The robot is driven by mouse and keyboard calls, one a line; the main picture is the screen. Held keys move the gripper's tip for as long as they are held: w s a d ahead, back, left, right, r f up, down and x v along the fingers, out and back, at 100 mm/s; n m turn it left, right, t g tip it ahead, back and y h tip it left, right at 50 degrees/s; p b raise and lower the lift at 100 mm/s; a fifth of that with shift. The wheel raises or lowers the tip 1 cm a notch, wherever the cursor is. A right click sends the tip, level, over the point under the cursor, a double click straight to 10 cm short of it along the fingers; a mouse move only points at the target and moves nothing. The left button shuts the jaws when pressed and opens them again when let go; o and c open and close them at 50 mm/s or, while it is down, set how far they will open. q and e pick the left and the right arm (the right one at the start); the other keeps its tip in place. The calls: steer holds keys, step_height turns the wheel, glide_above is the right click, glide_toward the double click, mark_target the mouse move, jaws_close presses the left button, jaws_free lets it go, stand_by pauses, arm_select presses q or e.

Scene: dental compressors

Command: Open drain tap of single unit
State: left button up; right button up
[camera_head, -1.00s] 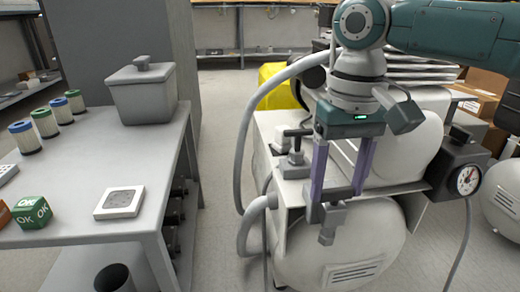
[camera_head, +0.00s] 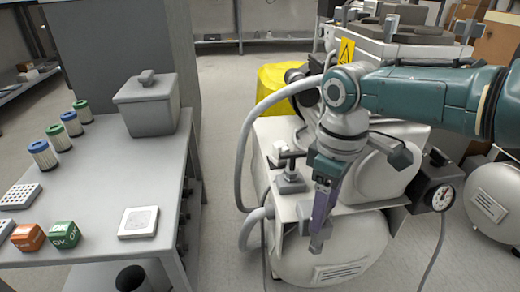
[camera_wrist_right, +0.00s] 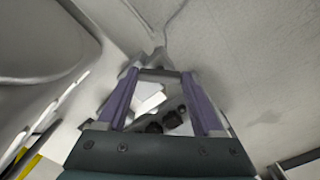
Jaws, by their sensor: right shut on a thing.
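The single unit is a white compressor with a rounded tank (camera_head: 350,257) and a hose on its left, right of centre in the head view. My right gripper (camera_head: 320,224) points down at the tank's front and is shut on the grey drain tap (camera_head: 317,243). Its purple fingers appear nearly edge-on, one covering the other. In the right wrist view, the gripper (camera_wrist_right: 160,76) has a finger on each side of the tap's grey bar (camera_wrist_right: 158,74). Most of the tap handle is hidden by the fingers in the head view. My left gripper is not in view.
A second grey tap-like fitting (camera_head: 290,180) stands on the unit left of my fingers. A gauge box (camera_head: 435,190) is at its right, near another white tank (camera_head: 492,200). A grey table (camera_head: 95,200) stands left, with clear floor between.

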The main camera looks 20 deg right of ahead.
steer(key=n, duration=0.4)
steer(key=shift+n, duration=0.3)
steer(key=n, duration=0.4)
stand_by(0.3)
steer(key=o, duration=1.4)
steer(key=shift+c, duration=0.2)
step_height(320, 180, up, 10)
steer(key=p, duration=0.7)
